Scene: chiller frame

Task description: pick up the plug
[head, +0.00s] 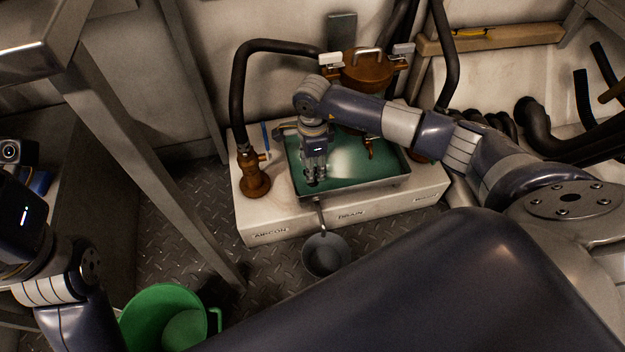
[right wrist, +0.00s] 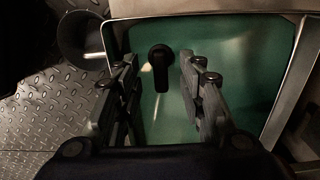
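The plug (right wrist: 160,60) is a small black piece with a rounded head in the right wrist view. It stands in the green-bottomed drain tray (head: 385,186), and in the head view my gripper hides it. My right gripper (head: 316,181) points down into the tray. Its two fingers are apart, one on each side of the plug, with visible gaps between them and it. I cannot tell how far above the tray bottom the fingertips are. My left arm is at the left edge of the head view; its fingers do not show.
A brown pipe fitting (head: 254,178) with a black hose stands left of the tray, and a brown lidded housing (head: 368,72) behind it. A dark round cup (head: 326,256) sits below the tray's front spout. A green bucket (head: 163,318) stands on the floor at lower left.

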